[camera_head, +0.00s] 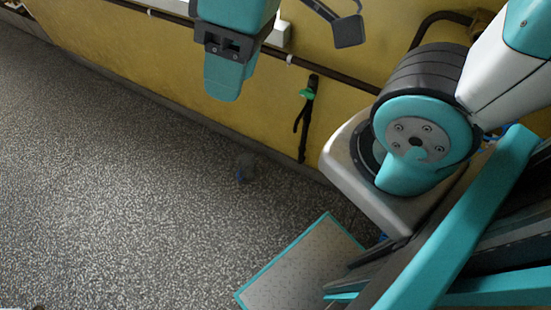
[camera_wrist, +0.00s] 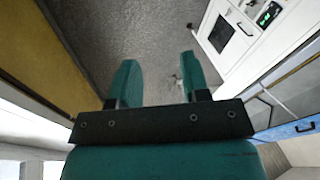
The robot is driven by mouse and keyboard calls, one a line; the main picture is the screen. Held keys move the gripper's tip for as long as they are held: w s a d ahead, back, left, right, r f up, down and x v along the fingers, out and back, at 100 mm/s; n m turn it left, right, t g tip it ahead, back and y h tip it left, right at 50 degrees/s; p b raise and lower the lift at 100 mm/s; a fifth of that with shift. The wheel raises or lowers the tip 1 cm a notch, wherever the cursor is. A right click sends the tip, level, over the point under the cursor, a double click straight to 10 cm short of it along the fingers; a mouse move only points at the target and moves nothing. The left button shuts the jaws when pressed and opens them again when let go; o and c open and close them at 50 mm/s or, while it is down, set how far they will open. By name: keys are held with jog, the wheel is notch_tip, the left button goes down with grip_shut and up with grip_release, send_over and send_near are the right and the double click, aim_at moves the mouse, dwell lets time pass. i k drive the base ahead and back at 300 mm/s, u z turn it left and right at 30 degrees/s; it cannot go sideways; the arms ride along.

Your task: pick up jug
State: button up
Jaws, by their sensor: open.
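I cannot make out a jug for certain in either view. A small, blurred grey-blue thing (camera_head: 245,167) stands on the floor near the foot of the wall in the head view; I cannot tell what it is. My gripper (camera_wrist: 157,62) is open and empty in the wrist view, its two teal fingers apart with bare floor between them. In the head view my gripper (camera_head: 223,90) hangs at the top middle, in front of the yellow wall. A small pale thing (camera_wrist: 179,79) shows beside the right finger, partly hidden by it.
A yellow wall (camera_head: 140,70) with a dark pipe runs along the back. A black tool with a green part (camera_head: 305,105) hangs on it. The speckled floor (camera_head: 100,180) is wide and clear at left. A white cabinet (camera_wrist: 222,40) with a display stands right in the wrist view.

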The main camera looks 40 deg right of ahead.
aim_at(247, 163)
jog(key=z, duration=0.35)
jog(key=k, duration=1.1)
jog(key=u, duration=0.95)
jog(key=i, duration=1.55)
jog(key=z, duration=0.75)
jog(key=i, duration=0.6)
jog(key=z, duration=0.45)
